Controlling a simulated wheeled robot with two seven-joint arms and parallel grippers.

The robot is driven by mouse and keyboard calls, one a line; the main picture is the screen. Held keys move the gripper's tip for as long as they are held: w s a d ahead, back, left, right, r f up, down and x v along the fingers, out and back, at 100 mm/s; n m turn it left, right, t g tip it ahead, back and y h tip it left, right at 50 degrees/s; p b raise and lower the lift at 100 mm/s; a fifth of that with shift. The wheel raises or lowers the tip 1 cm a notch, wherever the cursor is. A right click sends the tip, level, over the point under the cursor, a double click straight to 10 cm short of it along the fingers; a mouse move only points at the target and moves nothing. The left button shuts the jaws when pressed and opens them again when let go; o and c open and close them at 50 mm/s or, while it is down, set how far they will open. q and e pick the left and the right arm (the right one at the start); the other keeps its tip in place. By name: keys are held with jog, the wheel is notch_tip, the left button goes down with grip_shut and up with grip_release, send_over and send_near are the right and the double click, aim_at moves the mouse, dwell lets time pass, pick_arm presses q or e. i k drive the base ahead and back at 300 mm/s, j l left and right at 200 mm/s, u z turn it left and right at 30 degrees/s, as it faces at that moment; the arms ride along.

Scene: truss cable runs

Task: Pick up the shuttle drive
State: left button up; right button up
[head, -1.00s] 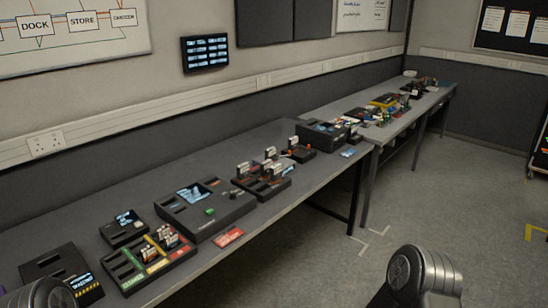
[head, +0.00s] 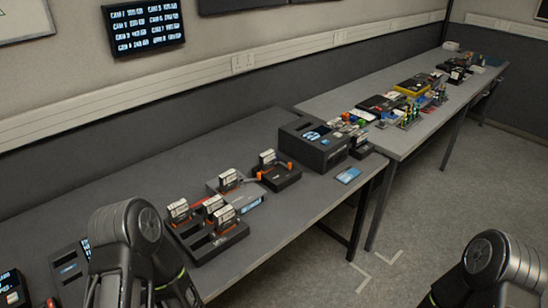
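Several drive-like cartridges with white labels stand upright on the near bench. Three are in a black multi-slot dock: a left cartridge (head: 179,211), a back cartridge (head: 212,204) and a front cartridge (head: 224,216). Another cartridge (head: 228,180) stands behind them at a grey unit. One more cartridge (head: 267,158) stands in a small black cradle (head: 283,178) with orange parts. I cannot read the labels, so I cannot tell which is the shuttle drive. My left and right arm links show at the bottom, but neither gripper's fingers are in view.
A black box with a small screen (head: 322,150) stands at the near bench's far end, beside a blue card (head: 348,175). The far bench (head: 325,101) carries many small items. Bare bench top lies behind the dock. The floor (head: 335,275) at right is clear.

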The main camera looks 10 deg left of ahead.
aim_at(228, 180)
jog(key=i+l+z, duration=0.1)
jog(key=i+l, duration=0.15)
jog(key=i, duration=0.25)
jog(key=i+l, duration=0.2)
jog(key=i, duration=0.25)
jog(key=z, duration=0.05)
